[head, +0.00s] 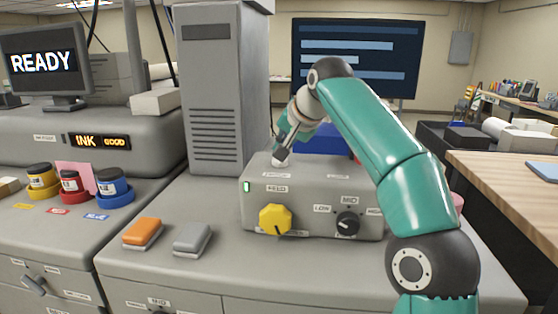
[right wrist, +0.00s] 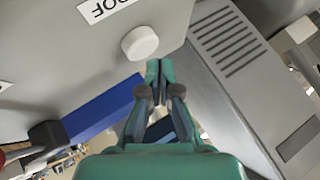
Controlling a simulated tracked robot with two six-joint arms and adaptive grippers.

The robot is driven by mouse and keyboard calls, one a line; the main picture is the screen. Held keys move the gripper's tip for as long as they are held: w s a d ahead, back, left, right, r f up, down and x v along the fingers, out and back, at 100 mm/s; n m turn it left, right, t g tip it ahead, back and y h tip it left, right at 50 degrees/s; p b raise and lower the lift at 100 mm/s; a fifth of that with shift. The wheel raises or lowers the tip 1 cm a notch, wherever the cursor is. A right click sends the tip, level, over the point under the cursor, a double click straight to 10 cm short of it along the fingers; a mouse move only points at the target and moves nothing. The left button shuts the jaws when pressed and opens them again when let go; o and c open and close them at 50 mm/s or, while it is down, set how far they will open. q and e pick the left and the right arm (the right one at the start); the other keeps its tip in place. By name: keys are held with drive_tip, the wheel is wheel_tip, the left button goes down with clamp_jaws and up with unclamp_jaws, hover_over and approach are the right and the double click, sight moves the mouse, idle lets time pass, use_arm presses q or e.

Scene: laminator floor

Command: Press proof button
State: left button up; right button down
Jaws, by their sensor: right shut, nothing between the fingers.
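The proof button is a white round cap (right wrist: 140,42) on a grey surface beside a white label (right wrist: 105,5) of which "OOF" shows. In the head view a white cap (head: 281,161) sits on top of the grey control box (head: 330,190), right under my gripper. My right gripper (right wrist: 159,68) is shut and empty. In the right wrist view its tips are close beside the cap; I cannot tell whether they touch it. In the head view my right gripper (head: 281,148) reaches down over the box's back left top. My left gripper is not in view.
The box front has a yellow knob (head: 275,219), a black knob (head: 347,223) and a lit green lamp (head: 247,187). A tall grey vented cabinet (head: 228,90) stands behind left. A blue item (head: 325,140) is behind the box. Orange (head: 142,232) and grey (head: 192,238) blocks lie in front.

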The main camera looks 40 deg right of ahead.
drive_tip(key=shift+f, duration=0.1)
drive_tip(key=shift+f, duration=0.25)
drive_tip(key=shift+f+b, duration=0.6)
drive_tip(key=shift+b, duration=0.05)
idle(0.8)
idle(0.4)
drive_tip(key=shift+r+p, duration=1.05)
drive_tip(key=shift+p, duration=0.05)
wheel_tip(320, 180, up, 5)
drive_tip(key=p, duration=0.5)
idle(0.4)
